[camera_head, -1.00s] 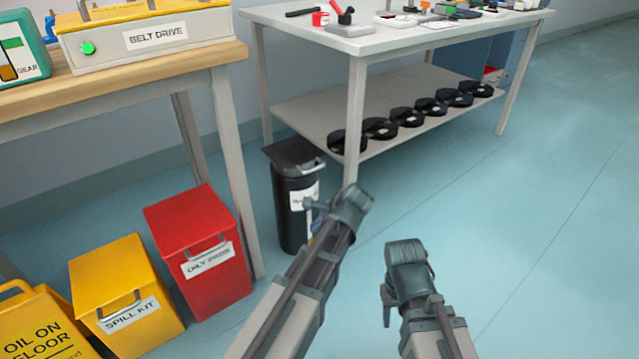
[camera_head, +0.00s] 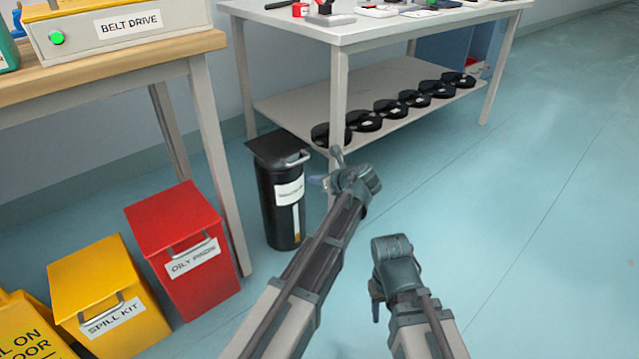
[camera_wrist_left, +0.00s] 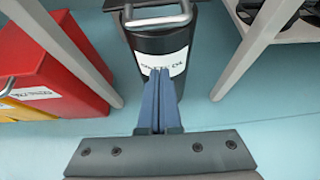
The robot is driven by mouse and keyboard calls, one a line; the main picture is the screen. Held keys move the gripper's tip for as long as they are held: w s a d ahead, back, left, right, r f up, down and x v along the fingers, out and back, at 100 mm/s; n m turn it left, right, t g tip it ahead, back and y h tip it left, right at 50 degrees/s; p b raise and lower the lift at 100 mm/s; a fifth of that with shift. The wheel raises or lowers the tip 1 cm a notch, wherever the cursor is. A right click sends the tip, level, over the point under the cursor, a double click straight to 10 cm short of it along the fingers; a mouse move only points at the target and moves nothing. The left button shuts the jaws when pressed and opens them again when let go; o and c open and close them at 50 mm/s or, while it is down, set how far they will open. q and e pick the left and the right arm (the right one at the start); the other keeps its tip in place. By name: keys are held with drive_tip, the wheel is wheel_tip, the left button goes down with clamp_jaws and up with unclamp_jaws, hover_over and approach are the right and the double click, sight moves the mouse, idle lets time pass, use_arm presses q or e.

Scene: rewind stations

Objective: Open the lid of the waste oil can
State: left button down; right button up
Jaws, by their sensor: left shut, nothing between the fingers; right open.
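The waste oil can (camera_head: 281,215) is a black cylinder with a white label, standing upright on the floor between the two tables. Its black lid (camera_head: 272,147) lies shut on top, with a grey bar handle (camera_head: 297,160) on the front edge. In the left wrist view the handle (camera_wrist_left: 156,20) spans the top of the picture above the label. My left gripper (camera_head: 322,183) is to the right of the can, level with its label. Its blue fingers (camera_wrist_left: 158,74) are together and empty, pointing at the can below the handle. My right gripper (camera_head: 375,302) is open, low and farther right.
A red oily-rags-style bin (camera_head: 180,235) and a yellow spill kit bin (camera_head: 105,290) stand left of the can. Black reels (camera_head: 388,108) lie on the low shelf. Floor at right is clear.

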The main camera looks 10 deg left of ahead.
use_arm(q)
drive_tip(key=shift+w+a+r+p, duration=0.2)
drive_tip(key=shift+w+a+p, duration=0.15)
drive_tip(key=shift+w+a, duration=0.3)
drive_tip(key=shift+w+a+r+p, duration=0.25)
drive_tip(key=shift+w+a+p, duration=0.15)
drive_tip(key=shift+a, duration=0.35)
drive_tip(key=shift+w+a+r+p, duration=0.2)
drive_tip(key=shift+w+a+p, duration=0.15)
drive_tip(key=shift+w+a, duration=0.3)
use_arm(e)
drive_tip(key=shift+r, duration=0.65)
use_arm(q)
drive_tip(key=shift+s, duration=0.1)
